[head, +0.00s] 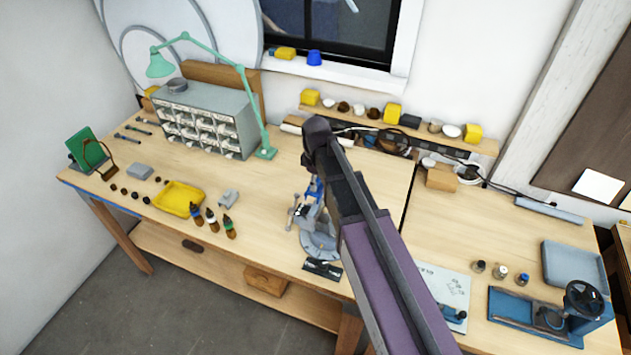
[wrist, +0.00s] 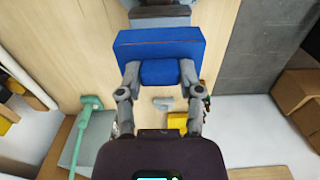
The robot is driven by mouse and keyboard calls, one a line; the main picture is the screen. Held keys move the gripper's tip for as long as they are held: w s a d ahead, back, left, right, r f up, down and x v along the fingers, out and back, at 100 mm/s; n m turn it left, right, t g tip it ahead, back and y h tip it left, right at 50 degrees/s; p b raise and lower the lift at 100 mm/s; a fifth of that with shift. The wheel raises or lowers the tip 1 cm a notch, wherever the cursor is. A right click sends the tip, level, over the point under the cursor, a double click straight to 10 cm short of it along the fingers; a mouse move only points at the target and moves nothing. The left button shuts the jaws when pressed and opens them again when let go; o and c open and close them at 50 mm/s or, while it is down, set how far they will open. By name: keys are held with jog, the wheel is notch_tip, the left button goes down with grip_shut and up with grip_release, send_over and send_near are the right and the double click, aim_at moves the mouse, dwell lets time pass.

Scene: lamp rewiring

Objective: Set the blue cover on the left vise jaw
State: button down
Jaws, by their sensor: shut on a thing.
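The blue cover (wrist: 158,45) is a wide block with a narrower tab. My gripper (wrist: 159,73) is shut on the tab, one finger at each side. In the head view a bit of the blue cover (head: 315,187) shows at the grey vise (head: 318,240), left of my arm. A grey part, likely the vise (wrist: 160,12), lies just beyond the cover in the wrist view. I cannot tell whether the cover touches a jaw.
Left of the vise are several small bottles (head: 212,218), a grey block (head: 229,198) and a yellow tray (head: 180,198). A drawer cabinet (head: 205,120) and green lamp (head: 160,65) stand behind. A dark flat piece (head: 322,268) lies at the bench's front edge.

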aim_at(316, 206)
jog(key=shift+f+b, duration=4)
jog(key=shift+f, duration=0.15)
jog(key=shift+f+b, duration=0.4)
jog(key=shift+c, duration=0.8)
grip_release()
jog(key=shift+r, duration=0.2)
